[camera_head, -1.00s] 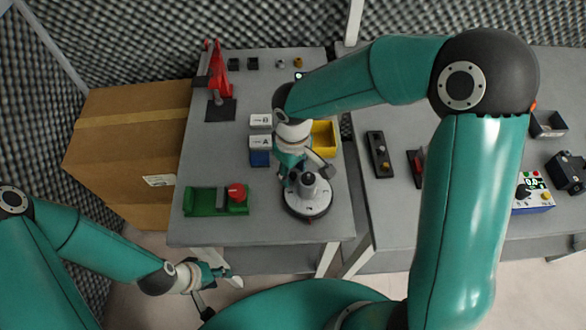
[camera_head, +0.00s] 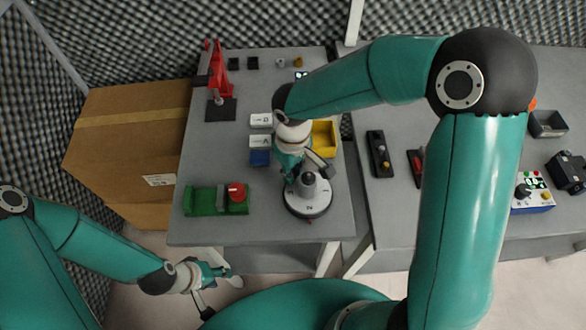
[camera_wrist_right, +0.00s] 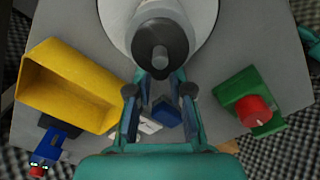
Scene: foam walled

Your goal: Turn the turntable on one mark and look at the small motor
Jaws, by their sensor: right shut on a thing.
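The turntable (camera_head: 303,208) is a round pale disc with a dark rim near the front right of the left table. A grey piece with a dark rounded top (camera_head: 309,179) rises from its middle; I cannot tell whether this is the small motor. My right gripper (camera_head: 293,180) reaches down to it. In the right wrist view the fingers of my right gripper (camera_wrist_right: 160,78) close at the dark end (camera_wrist_right: 160,40) of this piece, with the white disc (camera_wrist_right: 206,14) behind. My left gripper (camera_head: 231,277) hangs off the table front, empty; its jaw opening is unclear.
A green fixture with a red knob (camera_head: 237,192) lies left of the turntable. Behind are a yellow bin (camera_head: 324,140), labelled white boxes (camera_head: 260,121) and a red press (camera_head: 216,78). A cardboard box (camera_head: 125,145) stands left of the table. A second table (camera_head: 400,215) is at right.

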